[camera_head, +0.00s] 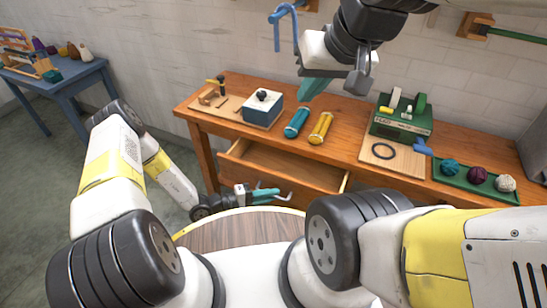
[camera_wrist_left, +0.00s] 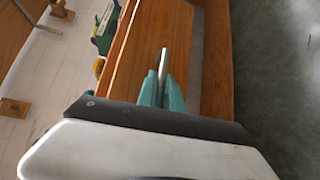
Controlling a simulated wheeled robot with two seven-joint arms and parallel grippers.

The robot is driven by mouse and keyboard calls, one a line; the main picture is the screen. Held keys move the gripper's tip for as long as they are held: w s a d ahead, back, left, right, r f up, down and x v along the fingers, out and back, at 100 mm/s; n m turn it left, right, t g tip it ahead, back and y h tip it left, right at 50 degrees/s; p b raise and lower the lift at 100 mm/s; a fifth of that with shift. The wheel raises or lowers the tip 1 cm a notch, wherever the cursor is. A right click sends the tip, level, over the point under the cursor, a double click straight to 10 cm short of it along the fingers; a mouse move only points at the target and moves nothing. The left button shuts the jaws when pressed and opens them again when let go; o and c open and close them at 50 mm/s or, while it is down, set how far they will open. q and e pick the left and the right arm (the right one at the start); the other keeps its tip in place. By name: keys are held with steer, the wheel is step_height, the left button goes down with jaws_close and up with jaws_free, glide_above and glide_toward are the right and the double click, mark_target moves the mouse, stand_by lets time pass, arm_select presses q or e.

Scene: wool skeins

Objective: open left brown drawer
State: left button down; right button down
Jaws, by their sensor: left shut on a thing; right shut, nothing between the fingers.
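The brown wooden drawer (camera_head: 285,166) under the workbench stands pulled out, and I see into its empty-looking inside in the head view. My left gripper (camera_head: 264,192) is at the drawer's front, its teal fingers shut on a grey bar handle (camera_head: 284,198). In the left wrist view the fingers (camera_wrist_left: 162,92) close around the handle (camera_wrist_left: 163,62), beside the brown drawer front. My right gripper (camera_head: 314,86) is shut and empty, raised above the bench top. Part of the drawer front is hidden by my left gripper.
The wooden workbench (camera_head: 345,112) carries a blue-white box (camera_head: 263,110), a teal skein (camera_head: 297,122), a yellow skein (camera_head: 321,128), a green machine (camera_head: 402,118) and a green tray (camera_head: 440,178) with yarn balls. A blue table (camera_head: 62,80) stands at far left. Grey floor lies between them.

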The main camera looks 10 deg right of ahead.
arm_select(q)
steer(key=s+a, duration=0.5)
steer(key=s, duration=0.2)
steer(key=shift+s, duration=0.25)
steer(key=c, duration=1.5)
jaws_free()
steer(key=v, duration=0.8)
